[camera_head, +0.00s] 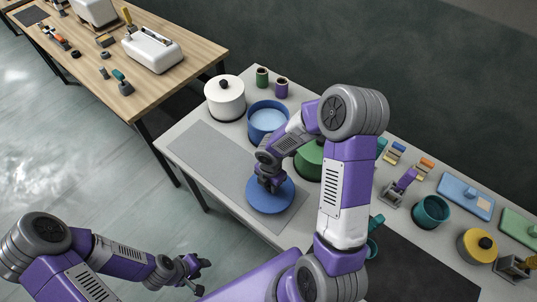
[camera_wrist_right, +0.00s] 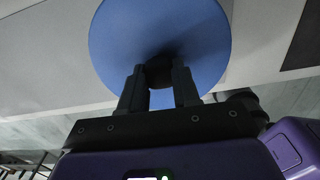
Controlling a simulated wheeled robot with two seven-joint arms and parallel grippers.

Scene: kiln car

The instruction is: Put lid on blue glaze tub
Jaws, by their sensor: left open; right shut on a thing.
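The blue glaze tub (camera_head: 267,119) stands open on the grey table, with pale blue glaze showing inside. The blue lid (camera_head: 271,200) is a round disc over the grey mat, nearer to me than the tub. My right gripper (camera_head: 270,182) is shut on the lid's dark knob; the right wrist view shows the two fingers (camera_wrist_right: 160,88) around the knob and the lid (camera_wrist_right: 205,35) beyond. I cannot tell whether the lid touches the mat. My left gripper (camera_head: 194,270) is open and empty, off the table at the lower left.
A white lidded pot (camera_head: 225,101) stands left of the tub. A green pot (camera_head: 309,162) stands right of it, partly behind my right arm. Small green (camera_head: 262,77) and purple (camera_head: 282,88) jars stand behind. The grey mat (camera_head: 205,150) is bare at left.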

